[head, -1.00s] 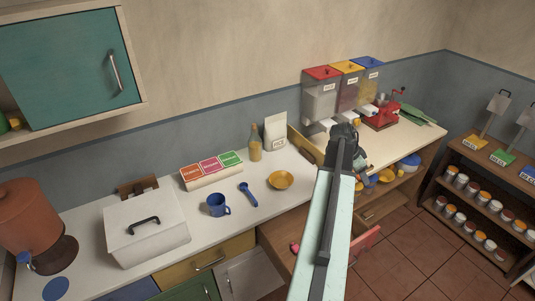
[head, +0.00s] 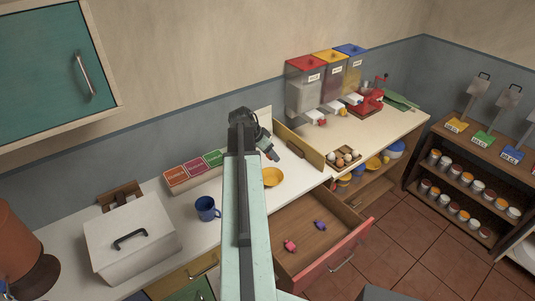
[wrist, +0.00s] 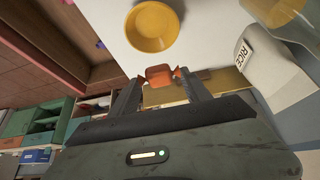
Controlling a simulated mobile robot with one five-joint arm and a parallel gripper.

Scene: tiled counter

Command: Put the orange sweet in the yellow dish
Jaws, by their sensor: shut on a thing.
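The orange sweet (wrist: 159,75) is held between the two fingertips of my gripper (wrist: 160,84) in the wrist view. The yellow dish (wrist: 153,27) lies just beyond the sweet in that view, on the white counter, and its inside looks empty. In the head view the dish (head: 273,177) shows just to the right of my arm. My gripper (head: 270,152) is raised above the counter near the dish's far side. The sweet is hardly visible in the head view.
An open drawer (head: 318,243) holds a pink sweet (head: 290,245) and a purple sweet (head: 320,224). A blue mug (head: 207,209) stands left of my arm. A rice bag (wrist: 265,65) and a bottle (wrist: 278,8) stand near my gripper.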

